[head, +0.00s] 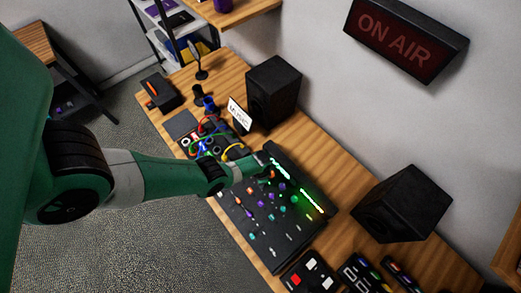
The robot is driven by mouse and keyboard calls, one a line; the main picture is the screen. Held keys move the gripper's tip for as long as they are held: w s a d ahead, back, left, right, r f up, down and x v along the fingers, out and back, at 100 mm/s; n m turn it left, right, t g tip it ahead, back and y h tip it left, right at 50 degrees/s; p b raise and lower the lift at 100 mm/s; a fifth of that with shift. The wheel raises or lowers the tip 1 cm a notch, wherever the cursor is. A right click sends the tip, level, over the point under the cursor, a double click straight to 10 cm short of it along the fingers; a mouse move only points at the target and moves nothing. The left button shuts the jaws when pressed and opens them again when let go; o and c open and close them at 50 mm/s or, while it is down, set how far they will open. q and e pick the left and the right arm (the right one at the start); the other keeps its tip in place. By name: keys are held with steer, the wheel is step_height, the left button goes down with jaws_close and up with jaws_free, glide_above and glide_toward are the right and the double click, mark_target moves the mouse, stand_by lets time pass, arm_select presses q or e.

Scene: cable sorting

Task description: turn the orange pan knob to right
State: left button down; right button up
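The dark mixer panel (262,228) lies on the wooden desk, with small purple, teal and orange knobs and rows of lit green lights. An orange knob (272,175) shows near the panel's upper edge, right at the tip of my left gripper (266,171). My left arm reaches in from the left, and the gripper hangs over the upper part of the panel. Its fingers are small and partly hidden, so whether they are open, or touch the knob, cannot be told. The knob's pointing direction is too small to read. My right gripper is not in view.
Patch cables (208,143) in several colours lie just above the panel, beside a white sign (239,115). Black speakers stand behind (273,90) and to the right (403,203). Button boxes (313,273) sit at the lower end. A microphone (198,62) stands at the far end.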

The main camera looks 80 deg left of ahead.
stand_by(0.3)
arm_select(q)
steer(key=c, duration=0.7)
jaws_free()
steer(key=shift+o, duration=0.2)
steer(key=shift+r, duration=0.1)
step_height(320, 180, up, 11)
steer(key=p, duration=1.1)
steer(key=shift+r+p, duration=0.2)
steer(key=shift+p, duration=0.15)
